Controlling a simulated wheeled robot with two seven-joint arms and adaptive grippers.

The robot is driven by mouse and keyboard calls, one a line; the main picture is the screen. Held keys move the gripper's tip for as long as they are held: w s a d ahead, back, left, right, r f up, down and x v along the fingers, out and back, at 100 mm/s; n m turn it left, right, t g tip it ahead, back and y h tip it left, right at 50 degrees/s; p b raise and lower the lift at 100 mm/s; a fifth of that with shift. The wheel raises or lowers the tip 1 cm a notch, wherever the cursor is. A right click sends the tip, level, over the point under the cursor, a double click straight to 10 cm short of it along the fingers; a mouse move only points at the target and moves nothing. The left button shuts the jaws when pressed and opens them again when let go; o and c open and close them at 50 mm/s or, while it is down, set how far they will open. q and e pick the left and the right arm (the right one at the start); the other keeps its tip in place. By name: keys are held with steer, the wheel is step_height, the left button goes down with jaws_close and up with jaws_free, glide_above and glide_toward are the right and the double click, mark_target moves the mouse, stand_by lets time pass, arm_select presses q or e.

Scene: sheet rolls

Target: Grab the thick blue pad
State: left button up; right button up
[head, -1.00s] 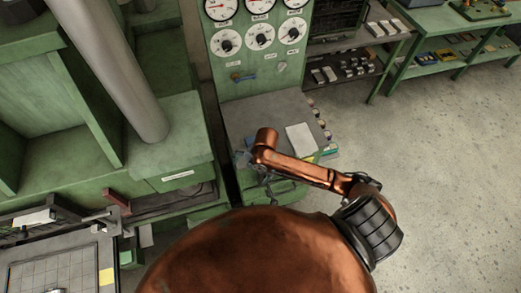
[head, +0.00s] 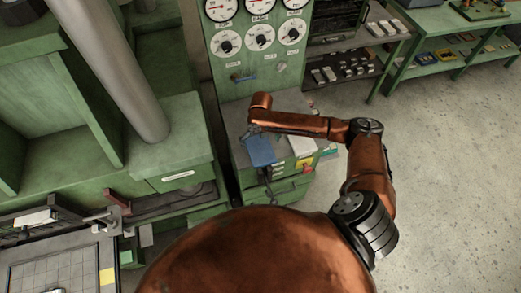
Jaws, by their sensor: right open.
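The blue pad (head: 260,150) lies on the grey top of the green console desk, near its front edge, in the head view. Its far end is partly covered by my right gripper (head: 251,133), whose small dark fingers show below the copper wrist. The gripper is open, right at the pad's far left corner. Whether the fingers touch the pad is too small to tell. My left gripper is not in view.
A white sheet (head: 303,146) lies right of the pad, partly hidden by my right forearm. The gauge panel (head: 259,45) rises behind the desk. A green cabinet (head: 172,140) stands to the left. Open floor (head: 450,170) lies to the right.

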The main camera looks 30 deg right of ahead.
mark_target(260, 149)
step_height(260, 149, down, 3)
steer(key=shift+f, duration=0.15)
steer(key=shift+a, duration=0.1)
steer(key=shift+c, duration=0.6)
steer(key=c, duration=1.1)
steer(key=shift+c, duration=0.2)
